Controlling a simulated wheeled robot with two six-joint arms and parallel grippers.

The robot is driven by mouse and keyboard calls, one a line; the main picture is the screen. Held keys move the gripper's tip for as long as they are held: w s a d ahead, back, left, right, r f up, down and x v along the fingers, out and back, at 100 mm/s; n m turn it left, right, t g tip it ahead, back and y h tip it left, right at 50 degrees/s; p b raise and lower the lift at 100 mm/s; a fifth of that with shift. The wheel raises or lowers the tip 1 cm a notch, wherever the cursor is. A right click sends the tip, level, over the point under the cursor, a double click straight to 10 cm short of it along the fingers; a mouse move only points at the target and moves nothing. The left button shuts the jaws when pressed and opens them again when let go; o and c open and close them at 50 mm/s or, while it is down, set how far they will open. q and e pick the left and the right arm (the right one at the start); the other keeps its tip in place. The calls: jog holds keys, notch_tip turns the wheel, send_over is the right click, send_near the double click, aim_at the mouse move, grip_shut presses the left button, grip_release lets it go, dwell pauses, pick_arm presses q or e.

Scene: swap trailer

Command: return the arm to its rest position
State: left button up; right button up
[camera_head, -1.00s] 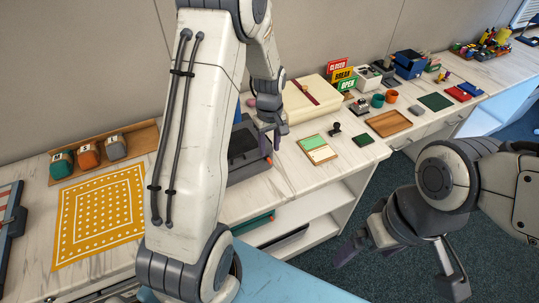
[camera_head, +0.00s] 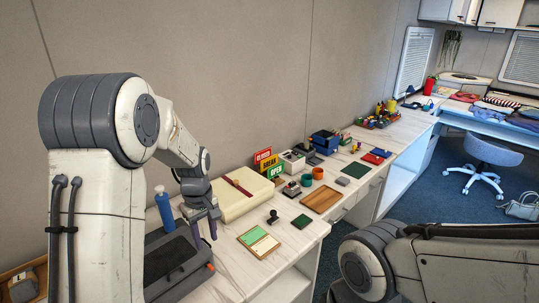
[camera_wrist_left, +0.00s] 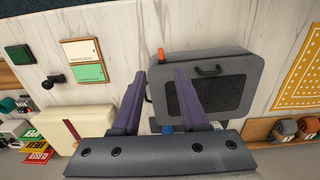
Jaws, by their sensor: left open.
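My left arm (camera_head: 98,190) rises large at the left of the head view and bends down to the counter. My left gripper (camera_head: 203,228) is open and points down near a dark grey case (camera_head: 165,262). In the left wrist view its two purple fingers (camera_wrist_left: 166,80) stand apart with nothing held between them. The case (camera_wrist_left: 232,72) lies below and beside the fingers there. My right arm (camera_head: 450,262) shows at the lower right of the head view; its gripper is out of the frame.
A cream box (camera_head: 238,203) and a blue bottle (camera_head: 164,210) stand close to the left gripper. A green and white board (camera_head: 260,242), a wooden tray (camera_head: 321,200) and a stamp (camera_head: 272,217) lie along the counter. A chair (camera_head: 485,158) stands on open floor at the right.

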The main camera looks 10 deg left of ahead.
pick_arm(q)
jog(key=s+d+r+m, duration=0.3)
jog(key=s+d+m, duration=0.25)
jog(key=d, duration=0.25)
jog(key=s+d+r+m, duration=0.35)
jog(key=s+d, duration=0.25)
jog(key=d, duration=0.2)
jog(key=s+d+m+h, duration=0.1)
jog(key=s+d+m, duration=0.3)
jog(key=s+m, duration=0.5)
jog(key=s, duration=0.4)
jog(key=shift+s+d, duration=0.2)
jog(key=shift+s, duration=0.15)
